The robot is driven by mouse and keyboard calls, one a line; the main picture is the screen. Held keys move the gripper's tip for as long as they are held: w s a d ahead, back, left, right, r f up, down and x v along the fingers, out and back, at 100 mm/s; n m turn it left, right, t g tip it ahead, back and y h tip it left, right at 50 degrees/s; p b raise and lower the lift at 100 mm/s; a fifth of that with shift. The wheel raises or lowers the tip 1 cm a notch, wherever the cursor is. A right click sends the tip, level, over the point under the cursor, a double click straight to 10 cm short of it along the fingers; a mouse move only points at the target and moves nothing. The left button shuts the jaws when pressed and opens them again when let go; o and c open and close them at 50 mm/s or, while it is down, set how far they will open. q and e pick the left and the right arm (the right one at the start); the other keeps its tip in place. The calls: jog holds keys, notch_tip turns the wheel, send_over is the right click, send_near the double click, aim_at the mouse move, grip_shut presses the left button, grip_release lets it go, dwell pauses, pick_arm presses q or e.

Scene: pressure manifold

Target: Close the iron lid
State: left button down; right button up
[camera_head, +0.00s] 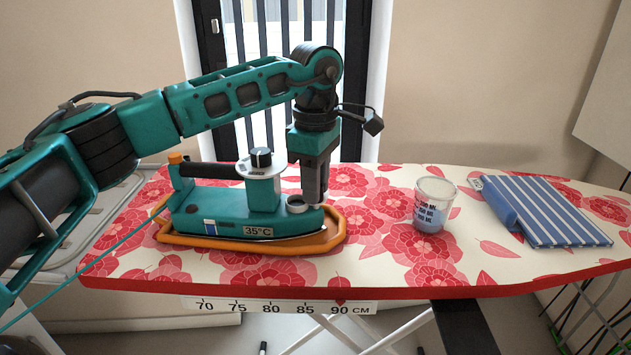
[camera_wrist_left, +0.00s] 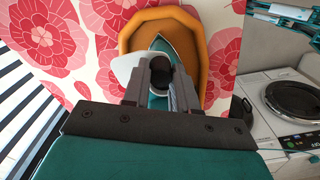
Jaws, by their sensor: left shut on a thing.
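The teal iron (camera_head: 225,210) stands flat on its orange rest (camera_head: 250,246) on the ironing board, its nose to the right. My left gripper (camera_head: 313,196) points straight down at the iron's nose, beside a pale ring around the filling opening (camera_head: 297,204). In the left wrist view the left gripper (camera_wrist_left: 160,72) is shut at the nose, with a pale lid (camera_wrist_left: 124,68) reaching in behind one finger. A dark round part shows between the fingers. The fingers hide much of the lid, so its exact angle cannot be told. My right gripper is not in view.
A clear measuring cup (camera_head: 433,205) with blue liquid stands right of the iron. A blue striped folded cloth (camera_head: 540,212) lies farther right. The flowered ironing board (camera_head: 380,265) is bare in front. A white appliance (camera_wrist_left: 285,105) shows in the wrist view.

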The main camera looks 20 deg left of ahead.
pick_arm(q)
jog(key=n+p, duration=0.1)
jog(key=n, duration=0.3)
jog(key=shift+r, duration=0.1)
jog(key=n+p, duration=0.1)
jog(key=n, duration=0.6)
jog(key=shift+n+p, duration=0.6)
jog(key=shift+n, duration=2)
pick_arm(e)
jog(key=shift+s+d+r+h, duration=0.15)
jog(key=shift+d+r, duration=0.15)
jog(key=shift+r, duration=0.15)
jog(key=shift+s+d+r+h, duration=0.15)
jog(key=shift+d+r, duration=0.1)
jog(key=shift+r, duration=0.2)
pick_arm(q)
jog(key=c, duration=0.9)
grip_release()
